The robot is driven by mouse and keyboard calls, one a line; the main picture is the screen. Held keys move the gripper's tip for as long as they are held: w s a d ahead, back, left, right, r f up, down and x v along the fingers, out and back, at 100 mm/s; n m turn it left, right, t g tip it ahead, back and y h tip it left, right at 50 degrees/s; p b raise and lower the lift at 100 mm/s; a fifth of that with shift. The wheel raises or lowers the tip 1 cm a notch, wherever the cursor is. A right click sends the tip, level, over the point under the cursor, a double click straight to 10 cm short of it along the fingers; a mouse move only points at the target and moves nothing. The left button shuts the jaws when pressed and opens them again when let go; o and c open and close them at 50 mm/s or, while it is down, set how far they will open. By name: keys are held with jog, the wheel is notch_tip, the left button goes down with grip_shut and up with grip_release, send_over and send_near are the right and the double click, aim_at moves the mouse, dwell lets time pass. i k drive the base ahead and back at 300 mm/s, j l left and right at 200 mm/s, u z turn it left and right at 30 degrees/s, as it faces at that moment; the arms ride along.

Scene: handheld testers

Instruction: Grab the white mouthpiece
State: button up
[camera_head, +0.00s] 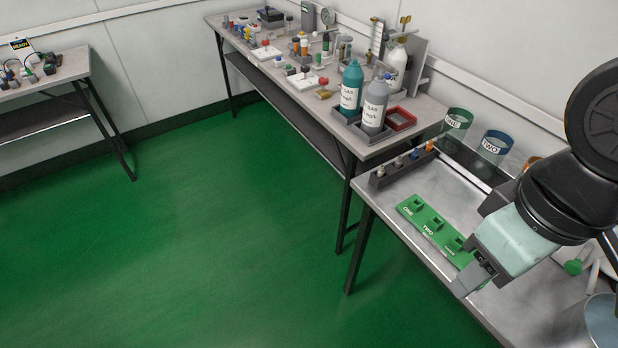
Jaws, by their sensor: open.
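A dark rack (404,171) stands at the back left of the near metal table and holds a row of small upright pieces. One of them is orange (429,147), and the others look pale, grey or bluish. They are too small to tell surely which one is the white mouthpiece. My gripper (472,282) is open, low over the near table's front edge, to the right of and nearer than the rack. It is apart from the rack, and I see nothing between its fingers.
A green board (436,230) with labelled blocks lies between the rack and my gripper. Clear labelled cups, ONE (457,123) and TWO (494,146), stand behind. A metal container (603,322) is at the lower right. A crowded bench with two gas bottles (351,88) adjoins the table.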

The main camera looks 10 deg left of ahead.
aim_at(380, 172)
jog(key=u, duration=0.4)
jog(key=i+j+z, duration=0.2)
jog(key=j, duration=0.35)
jog(key=i+j+z, duration=0.15)
jog(key=j, duration=0.35)
jog(key=i+j+z, duration=0.2)
jog(key=j, duration=0.4)
jog(key=j+z, duration=0.2)
jog(key=j, duration=0.35)
